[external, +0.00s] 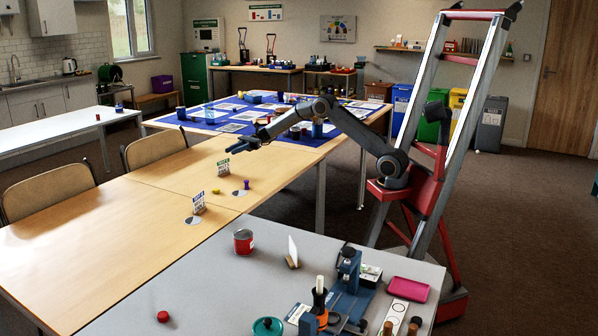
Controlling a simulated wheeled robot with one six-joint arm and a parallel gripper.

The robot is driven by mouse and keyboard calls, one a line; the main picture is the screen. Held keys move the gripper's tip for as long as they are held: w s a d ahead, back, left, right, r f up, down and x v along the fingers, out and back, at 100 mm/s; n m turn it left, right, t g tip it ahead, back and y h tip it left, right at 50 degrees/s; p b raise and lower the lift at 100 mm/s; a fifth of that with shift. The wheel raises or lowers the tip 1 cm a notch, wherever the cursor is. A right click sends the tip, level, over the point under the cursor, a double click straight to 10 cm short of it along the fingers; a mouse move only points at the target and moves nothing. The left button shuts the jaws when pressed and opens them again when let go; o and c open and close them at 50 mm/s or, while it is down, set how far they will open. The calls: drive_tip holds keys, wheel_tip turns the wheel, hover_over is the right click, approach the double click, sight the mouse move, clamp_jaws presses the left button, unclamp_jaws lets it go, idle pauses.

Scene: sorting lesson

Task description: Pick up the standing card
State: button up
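A white standing card (293,250) is upright in a small tan holder on the grey table, seen nearly edge-on. Two smaller printed standing cards are on the wooden table: one card (198,203) by a grey-and-white disc and another card (223,168) further back. My gripper (233,148) is in the air near the back edge of the wooden table, above and beyond the further printed card and apart from all three cards. Its fingers are small and dark here, and I cannot tell whether they are open. No object shows clearly between them.
A red can (243,242) stands left of the white card. A blue clamp-like device (348,268), a pink tray (408,289) and a red cap (163,316) are also on the grey table (200,300). The blue-covered table (290,138) behind is crowded. The wooden table's left part is clear.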

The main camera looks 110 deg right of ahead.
drive_tip(key=d+t, duration=0.1)
drive_tip(key=d, duration=0.2)
drive_tip(key=b, duration=0.1)
approach(224, 173)
drive_tip(key=shift+m, duration=0.4)
drive_tip(key=w+r, duration=0.1)
drive_tip(key=w+a+r, duration=0.1)
drive_tip(key=r, duration=0.1)
drive_tip(key=shift+w+a+r, duration=0.15)
drive_tip(key=shift+w+r, duration=0.15)
drive_tip(key=shift+w, duration=0.1)
drive_tip(key=b+x, duration=0.1)
drive_tip(key=x, duration=0.5)
drive_tip(key=shift+w+a, duration=0.25)
drive_tip(key=shift+a, duration=0.05)
clamp_jaws()
